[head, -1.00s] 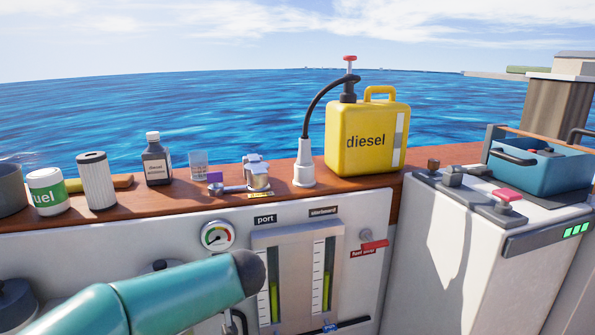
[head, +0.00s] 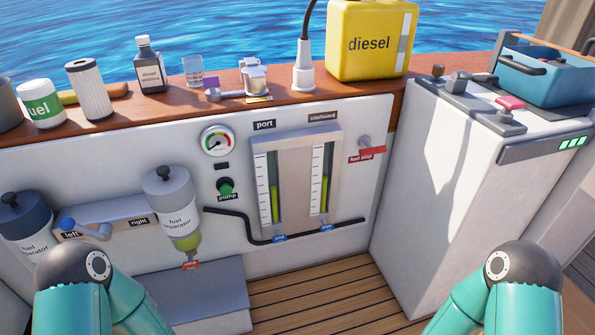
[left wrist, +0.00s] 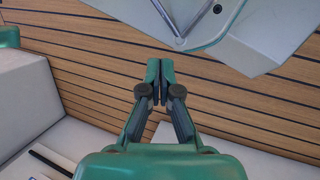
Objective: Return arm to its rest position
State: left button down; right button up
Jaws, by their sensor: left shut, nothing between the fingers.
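My left gripper (left wrist: 160,78) shows in the left wrist view, its two green fingertips together with nothing between them, above the plank deck (left wrist: 90,60). In the head view only rounded teal arm parts with dark joints show at the bottom left and bottom right; both grippers are out of that view. The arm parts stand apart from the white engine panel (head: 365,210). The left one overlaps the panel's lower left in the picture.
A yellow diesel can (head: 370,45), a bottle (head: 149,68) and a filter (head: 88,90) stand on the wooden ledge (head: 285,98). Two fuel separators (head: 172,205) and a blue-handled lever (head: 85,228) are at left. A white console (head: 440,200) stands at right. Bare deck (head: 325,290) lies between.

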pick_arm(q)
notch_tip(320, 180, up, 38)
jog(key=w+m+t+p, duration=0.1)
jog(key=w+p, duration=0.1)
jog(key=p, duration=3.6)
jog(key=shift+w+a+m, duration=0.35)
jog(key=shift+a+m, duration=0.05)
jog(key=shift+f, duration=0.15)
